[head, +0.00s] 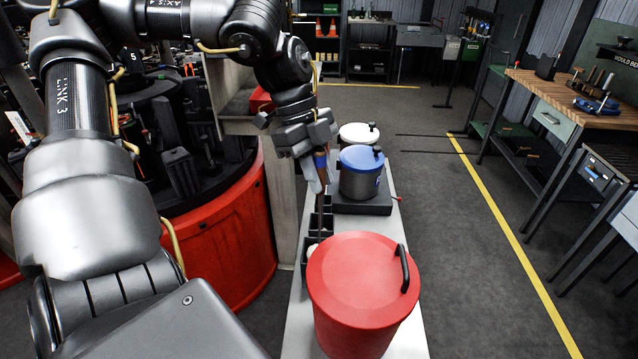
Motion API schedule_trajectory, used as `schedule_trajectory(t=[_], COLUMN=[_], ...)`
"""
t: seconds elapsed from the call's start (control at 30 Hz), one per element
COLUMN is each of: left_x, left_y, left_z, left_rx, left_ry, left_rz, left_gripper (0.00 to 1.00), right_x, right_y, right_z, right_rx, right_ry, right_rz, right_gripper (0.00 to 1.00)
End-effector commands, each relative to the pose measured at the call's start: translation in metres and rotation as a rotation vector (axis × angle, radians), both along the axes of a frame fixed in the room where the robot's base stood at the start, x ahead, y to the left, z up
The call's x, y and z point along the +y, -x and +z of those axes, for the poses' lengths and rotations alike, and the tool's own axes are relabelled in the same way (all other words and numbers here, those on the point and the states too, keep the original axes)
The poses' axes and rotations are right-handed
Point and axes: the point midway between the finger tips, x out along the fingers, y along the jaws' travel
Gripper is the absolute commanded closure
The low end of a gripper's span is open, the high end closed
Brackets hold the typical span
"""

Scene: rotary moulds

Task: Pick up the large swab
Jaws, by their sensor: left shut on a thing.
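My left gripper (320,172) is shut on the handle of the large swab (321,203), just left of the blue-lidded pot. The swab hangs about upright, with a brownish-orange handle between the fingers and a thin dark rod below. Its lower end goes down among the dark holder compartments (308,222). I cannot tell whether it is clear of them. A pale swab head shows at the holder's near end, but I cannot tell whether it belongs to this swab. My right gripper is not in view.
A large red-lidded pot (362,270) stands nearest on the narrow pale bench (300,325). Behind it are a blue-lidded pot (361,180) and a white-lidded pot (358,133). A red rotary machine base (235,235) is at left. The floor to the right is open up to a wooden workbench (570,105).

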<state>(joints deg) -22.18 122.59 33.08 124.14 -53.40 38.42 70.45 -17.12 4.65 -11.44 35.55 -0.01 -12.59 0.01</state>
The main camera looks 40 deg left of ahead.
Motion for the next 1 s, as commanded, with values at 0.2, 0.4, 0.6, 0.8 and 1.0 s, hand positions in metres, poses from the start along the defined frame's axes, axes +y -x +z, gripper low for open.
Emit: schedule_trajectory(t=[0.2,0.4,0.6,0.8,1.0], left_x=[0.000,0.000,-0.001,0.000,-0.001], left_y=[-0.001,-0.001,0.000,0.000,0.000], left_z=[0.042,0.086,0.126,0.150,0.157], left_rx=[-0.007,-0.005,-0.004,0.000,0.000], left_ry=[-0.002,-0.002,-0.001,-0.001,0.001], left_rz=[0.001,0.001,0.001,0.000,-0.001], left_gripper=[1.00,1.00,1.00,1.00,1.00], right_x=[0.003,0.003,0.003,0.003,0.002], right_y=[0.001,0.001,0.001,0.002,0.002], right_z=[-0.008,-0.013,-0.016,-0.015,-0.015], right_rx=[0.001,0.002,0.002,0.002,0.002], right_ry=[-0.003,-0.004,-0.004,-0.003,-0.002], right_rz=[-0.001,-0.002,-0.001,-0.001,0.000], right_gripper=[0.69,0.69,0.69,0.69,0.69])
